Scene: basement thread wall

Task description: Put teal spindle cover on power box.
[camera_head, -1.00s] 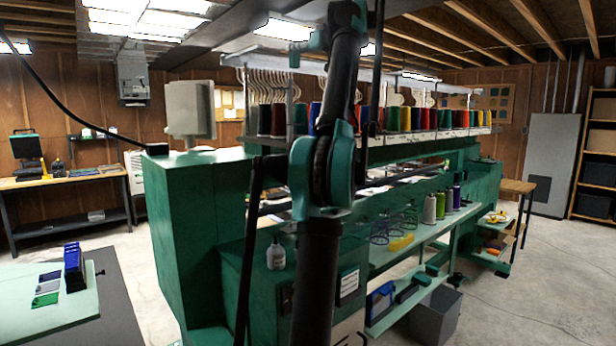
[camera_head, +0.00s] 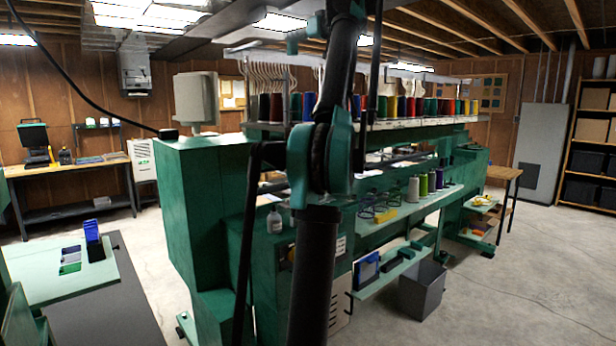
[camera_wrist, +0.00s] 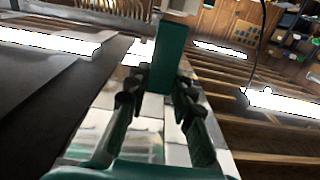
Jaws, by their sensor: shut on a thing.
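In the wrist view, my gripper (camera_wrist: 158,92) is shut on a teal, box-shaped piece that looks like the teal spindle cover (camera_wrist: 168,55). The cover sticks out beyond the fingertips, and its far end is near the top edge of the picture. Hanging ceiling lights and beams show behind it. In the head view my arm rises out of the top of the frame, so the gripper and cover are hidden there. A pale grey box (camera_head: 196,98) stands on the green machine cabinet, and another grey box (camera_head: 134,72) hangs high on the back wall. I cannot tell which is the power box.
The long green machine (camera_head: 205,215) with rows of thread spools fills the middle. A grey bin (camera_head: 422,290) stands on the floor beside it. A pale green table (camera_head: 50,285) is at left, and a workbench (camera_head: 85,178) is behind. Open floor lies at right.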

